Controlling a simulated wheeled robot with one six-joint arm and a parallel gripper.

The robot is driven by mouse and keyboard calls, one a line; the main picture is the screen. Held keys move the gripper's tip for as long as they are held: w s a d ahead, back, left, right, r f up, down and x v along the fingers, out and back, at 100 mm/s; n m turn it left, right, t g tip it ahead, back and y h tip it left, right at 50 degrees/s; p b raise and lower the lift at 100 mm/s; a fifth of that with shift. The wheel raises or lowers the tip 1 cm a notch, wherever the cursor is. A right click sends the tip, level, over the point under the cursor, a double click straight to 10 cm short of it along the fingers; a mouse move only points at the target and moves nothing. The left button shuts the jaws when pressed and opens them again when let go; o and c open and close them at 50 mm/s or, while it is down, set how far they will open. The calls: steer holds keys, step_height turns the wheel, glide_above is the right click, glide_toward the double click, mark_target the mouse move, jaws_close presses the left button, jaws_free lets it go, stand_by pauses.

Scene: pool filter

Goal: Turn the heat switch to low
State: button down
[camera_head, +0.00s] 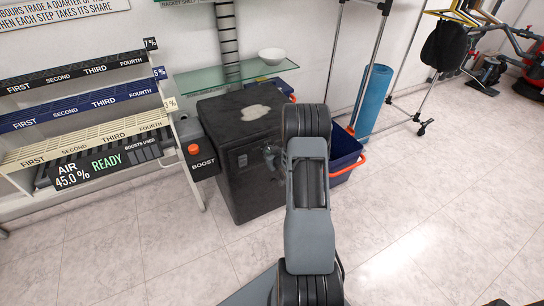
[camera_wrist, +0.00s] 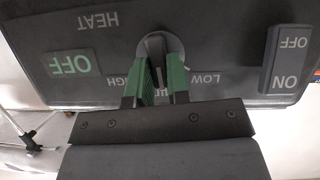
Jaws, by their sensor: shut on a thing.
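The heat switch is a dark grey round knob (camera_wrist: 159,43) on a black control panel (camera_wrist: 225,35), seen upside down in the wrist view. My gripper (camera_wrist: 160,72) has its green fingers closed on both sides of the knob. The label LOW stands just right of the fingers and HIGH, partly hidden, just left. A green OFF readout (camera_wrist: 70,64) is at the panel's left, beside the word HEAT. Which way the knob points is hard to tell. In the head view my gripper (camera_head: 270,155) is at the front of the black box (camera_head: 242,190), mostly behind my arm.
A rocker switch (camera_wrist: 287,60) marked ON and OFF is at the panel's right. A BOOST box (camera_head: 198,160) with an orange button stands left of the black box. A blue bin (camera_head: 346,150) is behind my arm.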

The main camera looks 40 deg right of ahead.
steer(key=n+h+b, duration=0.1)
steer(key=n+b, duration=0.1)
steer(key=b, duration=0.3)
steer(key=n+h+b, duration=0.2)
steer(key=n+b, duration=0.1)
steer(key=b, duration=0.3)
steer(key=a+n+h+b, duration=0.1)
steer(key=n+b, duration=0.1)
steer(key=b, duration=0.4)
steer(key=shift+f+n+t+h, duration=0.3)
steer(key=shift+f+h, duration=0.1)
steer(key=shift+r, duration=0.1)
steer(key=c, duration=1.1)
jaws_free()
